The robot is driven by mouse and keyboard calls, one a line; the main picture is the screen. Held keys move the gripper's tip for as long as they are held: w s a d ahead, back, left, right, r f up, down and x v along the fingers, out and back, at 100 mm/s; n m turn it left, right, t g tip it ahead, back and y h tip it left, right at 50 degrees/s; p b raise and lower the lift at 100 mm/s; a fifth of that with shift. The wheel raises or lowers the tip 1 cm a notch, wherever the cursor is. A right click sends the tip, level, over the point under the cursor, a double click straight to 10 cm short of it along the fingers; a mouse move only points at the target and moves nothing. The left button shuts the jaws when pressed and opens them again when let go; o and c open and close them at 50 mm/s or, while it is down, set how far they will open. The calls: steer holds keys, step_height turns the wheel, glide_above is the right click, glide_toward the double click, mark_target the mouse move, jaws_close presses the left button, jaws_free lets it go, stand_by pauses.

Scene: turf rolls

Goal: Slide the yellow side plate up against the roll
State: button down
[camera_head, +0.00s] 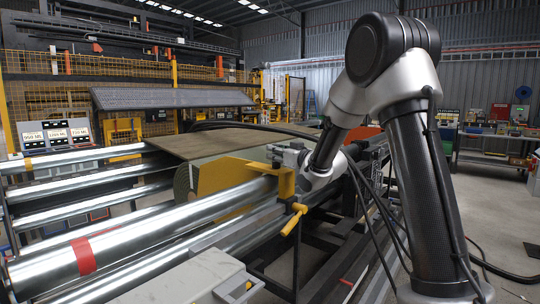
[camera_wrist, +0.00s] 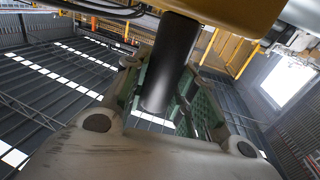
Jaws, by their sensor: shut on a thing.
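The yellow side plate (camera_head: 222,176) stands upright among the steel rollers in the head view. A yellow bracket (camera_head: 287,182) stands at the plate's right end. My gripper (camera_head: 283,154) is at the top of this bracket. In the wrist view my gripper (camera_wrist: 168,90) has its green-padded fingers shut around a dark round handle (camera_wrist: 168,65), which runs up to a yellow part (camera_wrist: 235,15).
Shiny steel rollers (camera_head: 130,238) run across the left and front, one with a red band. A yellow lever (camera_head: 293,220) sticks out below the bracket. A grey box (camera_head: 190,280) stands at the front. Black cables hang beside my arm. Open floor lies at the right.

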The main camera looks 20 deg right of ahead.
steer(key=c, duration=1.1)
jaws_free()
steer(key=shift+c, duration=0.2)
steer(key=v, duration=1.2)
